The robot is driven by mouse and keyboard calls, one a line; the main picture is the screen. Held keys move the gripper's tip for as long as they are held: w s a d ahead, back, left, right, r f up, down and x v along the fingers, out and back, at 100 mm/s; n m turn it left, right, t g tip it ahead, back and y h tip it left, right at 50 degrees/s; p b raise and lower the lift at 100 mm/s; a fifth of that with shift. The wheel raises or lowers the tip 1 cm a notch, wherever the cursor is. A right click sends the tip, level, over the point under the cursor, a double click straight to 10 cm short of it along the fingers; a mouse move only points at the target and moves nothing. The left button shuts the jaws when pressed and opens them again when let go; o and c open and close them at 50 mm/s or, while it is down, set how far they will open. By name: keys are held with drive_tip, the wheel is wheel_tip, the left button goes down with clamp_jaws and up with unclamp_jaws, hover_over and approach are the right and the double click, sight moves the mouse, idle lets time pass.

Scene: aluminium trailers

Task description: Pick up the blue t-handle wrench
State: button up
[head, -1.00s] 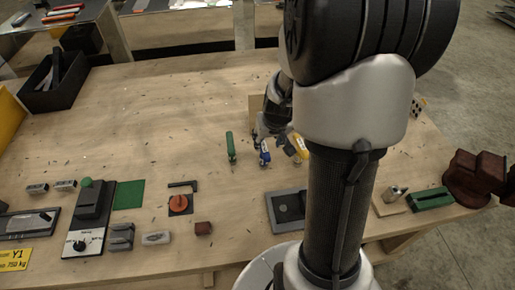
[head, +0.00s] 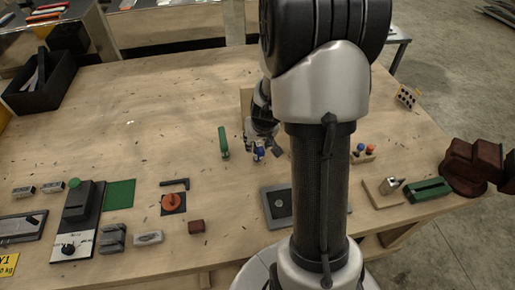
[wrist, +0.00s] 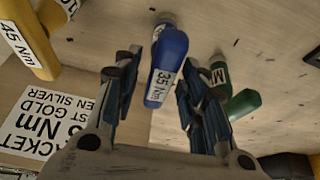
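The blue t-handle wrench (wrist: 167,65), labelled "35 Nm", lies between the fingers of my gripper (wrist: 158,92) in the wrist view, with gaps to the fingers on both sides. My gripper is open. In the head view, my gripper (head: 262,143) is low over the wooden table, right at the blue wrench (head: 259,154), of which only a small part shows. A green wrench (head: 223,142) lies just left of it and partly shows behind a finger in the wrist view (wrist: 243,104). A yellow wrench (wrist: 30,40), labelled "45 Nm", lies to the left in the wrist view.
A printed sheet (wrist: 38,122) with black text lies on the left in the wrist view. A grey tray (head: 272,208) sits in front of my gripper. A red knob (head: 173,202) and several blocks stand toward the table's front left. The table's back left is largely clear.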

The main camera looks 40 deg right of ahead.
clamp_jaws()
idle(0.3)
drive_tip(key=shift+r, duration=0.1)
